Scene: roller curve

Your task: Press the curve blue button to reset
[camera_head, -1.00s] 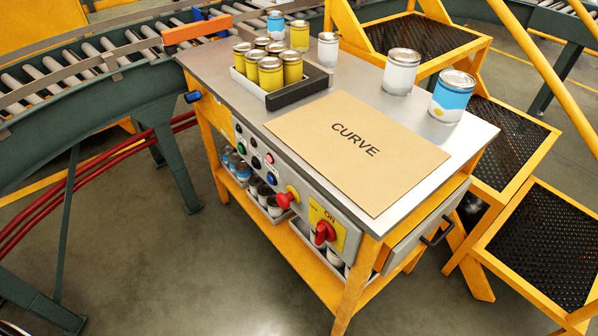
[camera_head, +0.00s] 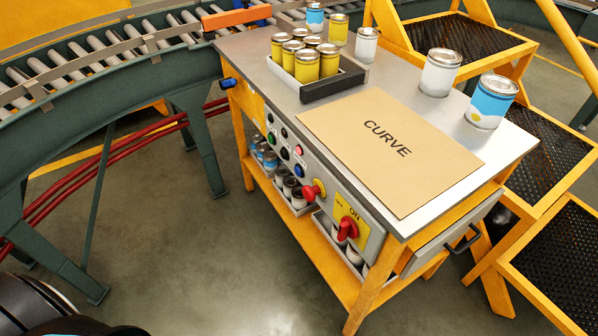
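The workbench (camera_head: 232,60) has a grey control panel (camera_head: 325,178) on its long front side. A board lettered CURVE (camera_head: 395,155) lies on the top. The blue button (camera_head: 299,171) is in the lower row of small round buttons, below a lit red button (camera_head: 298,150). A green button (camera_head: 272,138) and black ones are to its left. To its right are a red mushroom knob (camera_head: 314,191) and a red rotary switch (camera_head: 347,228) on a yellow plate. Nothing covers the blue button. A dark arm part of mine shows at the bottom left. Neither gripper is visible.
A tray (camera_head: 333,88) of yellow cans and several loose cans stand on the bench top. A roller conveyor (camera_head: 100,62) curves behind it at the left. Yellow steps (camera_head: 545,160) stand at the right. Floor (camera_head: 215,255) in front of the panel is clear.

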